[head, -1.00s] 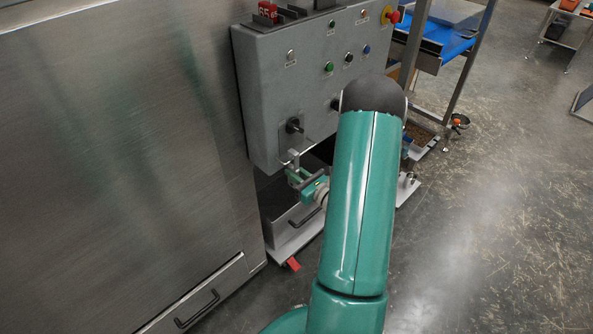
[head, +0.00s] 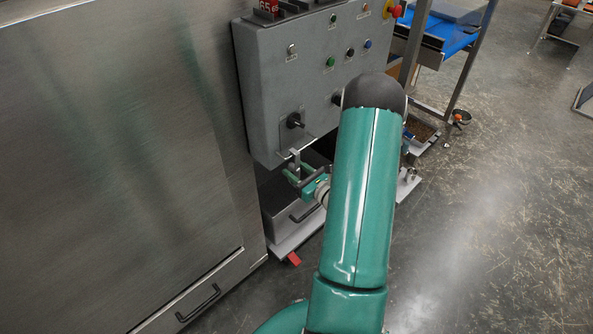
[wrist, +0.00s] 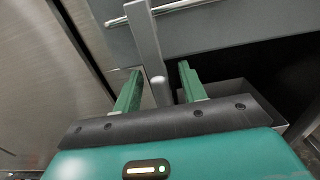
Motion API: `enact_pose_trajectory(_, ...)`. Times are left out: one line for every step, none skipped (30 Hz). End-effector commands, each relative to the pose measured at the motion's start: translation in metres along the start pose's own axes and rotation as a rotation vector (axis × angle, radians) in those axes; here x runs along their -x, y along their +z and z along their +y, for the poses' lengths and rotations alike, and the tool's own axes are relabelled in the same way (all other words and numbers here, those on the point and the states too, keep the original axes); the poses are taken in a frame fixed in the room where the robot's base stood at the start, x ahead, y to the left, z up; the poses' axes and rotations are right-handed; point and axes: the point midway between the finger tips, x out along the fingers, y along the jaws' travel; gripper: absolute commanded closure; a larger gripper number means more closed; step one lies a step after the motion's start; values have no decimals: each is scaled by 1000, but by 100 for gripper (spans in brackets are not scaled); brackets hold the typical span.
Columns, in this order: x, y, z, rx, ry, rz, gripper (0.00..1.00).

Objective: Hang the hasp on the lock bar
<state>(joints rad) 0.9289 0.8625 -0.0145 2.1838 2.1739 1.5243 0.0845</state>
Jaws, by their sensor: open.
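The hasp (head: 294,158) is a grey metal strip at the lower edge of the control panel. The lock bar (wrist: 175,7) is a thin shiny rod across the top of the wrist view, behind the hasp. My gripper (wrist: 159,72) is open, with one green finger on each side of the hasp. In the head view my gripper (head: 299,174) is just below the panel.
The grey control panel (head: 265,85) carries buttons and a black knob (head: 295,121) above the hasp. A large steel cabinet (head: 110,150) stands at the left. A drawer-like box with a handle (head: 304,214) is below my gripper. Open floor lies at the right.

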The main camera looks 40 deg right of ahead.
Motion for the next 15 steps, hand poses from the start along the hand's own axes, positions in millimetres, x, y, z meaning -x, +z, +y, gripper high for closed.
enact_pose_trajectory(0, 0, 0, 0, 0, 0, 58)
enact_pose_trajectory(1, 0, 0, 0, 0, 1, 58)
enact_pose_trajectory(3, 0, 0, 0, -1, 1, 58)
enact_pose_trajectory(5, 0, 0, 0, -1, 1, 58)
enact_pose_trajectory(8, 0, -1, 0, -2, 2, 58)
enact_pose_trajectory(13, 0, -1, 0, -3, 2, 58)
enact_pose_trajectory(17, 0, -2, -1, -4, 2, 58)
enact_pose_trajectory(22, 0, -1, -1, -3, 1, 58)
enact_pose_trajectory(29, 0, -1, -3, -3, 1, 58)
enact_pose_trajectory(36, 0, -1, -2, -5, 2, 58)
enact_pose_trajectory(42, 0, -2, -1, -4, 2, 58)
enact_pose_trajectory(52, 0, -1, -1, -5, 2, 58)
enact_pose_trajectory(58, 0, -1, -2, -5, 2, 58)
enact_pose_trajectory(65, 0, -1, -1, -6, 2, 58)
enact_pose_trajectory(74, 0, -1, -2, -4, 1, 58)
